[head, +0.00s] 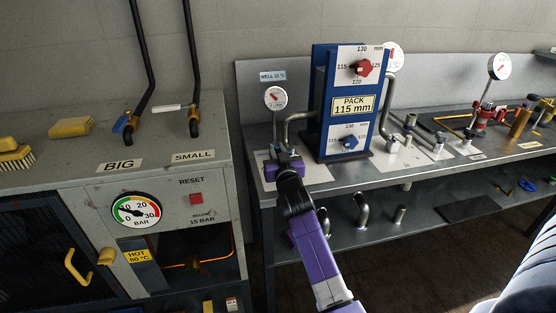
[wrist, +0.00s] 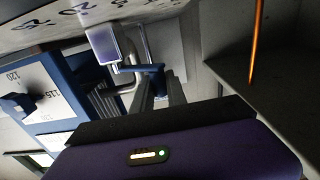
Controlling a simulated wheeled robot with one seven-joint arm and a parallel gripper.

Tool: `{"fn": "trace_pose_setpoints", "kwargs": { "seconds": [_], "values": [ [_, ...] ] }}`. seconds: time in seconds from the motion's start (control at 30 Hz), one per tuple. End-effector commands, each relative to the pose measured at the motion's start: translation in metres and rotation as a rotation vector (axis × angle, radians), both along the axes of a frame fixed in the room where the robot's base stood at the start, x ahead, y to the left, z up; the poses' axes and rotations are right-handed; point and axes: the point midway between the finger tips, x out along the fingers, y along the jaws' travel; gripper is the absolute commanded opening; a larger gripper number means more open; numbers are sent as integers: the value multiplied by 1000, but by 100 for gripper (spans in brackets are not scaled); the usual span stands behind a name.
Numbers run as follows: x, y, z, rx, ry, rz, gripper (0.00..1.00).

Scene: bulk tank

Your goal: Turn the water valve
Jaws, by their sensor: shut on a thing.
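The water valve (head: 270,169) sits at the left end of the metal bench, at the foot of the bent pipe below the WELL 10 °C sign (head: 272,76). My gripper (head: 286,163) reaches it from the front and is shut on its handle. My gripper and wrist hide most of the valve in the head view. In the wrist view a blue handle (wrist: 146,68) shows in front of a bent pipe, beyond my purple wrist housing. How far the handle is turned cannot be told.
A round gauge (head: 275,98) stands just behind the valve. A blue panel (head: 345,103) with red and blue knobs stands close on the right. A grey cabinet (head: 105,183) with two levers is on the left. A lower shelf (head: 335,236) holds pipe pieces.

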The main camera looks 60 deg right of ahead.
Motion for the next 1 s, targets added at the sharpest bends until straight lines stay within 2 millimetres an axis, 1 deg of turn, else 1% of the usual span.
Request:
{"fn": "trace_pose_setpoints", "kwargs": {
  "seconds": [0.03, 0.13, 0.7, 1.0],
  "values": [
    [3, 2, -7, -4, 0, -6, 0],
    [4, 2, -7, -2, -1, -29, 0],
    [11, -3, -6, 0, -7, -198, 0],
    [13, -5, -2, 3, -8, -256, 0]
  ]
}}
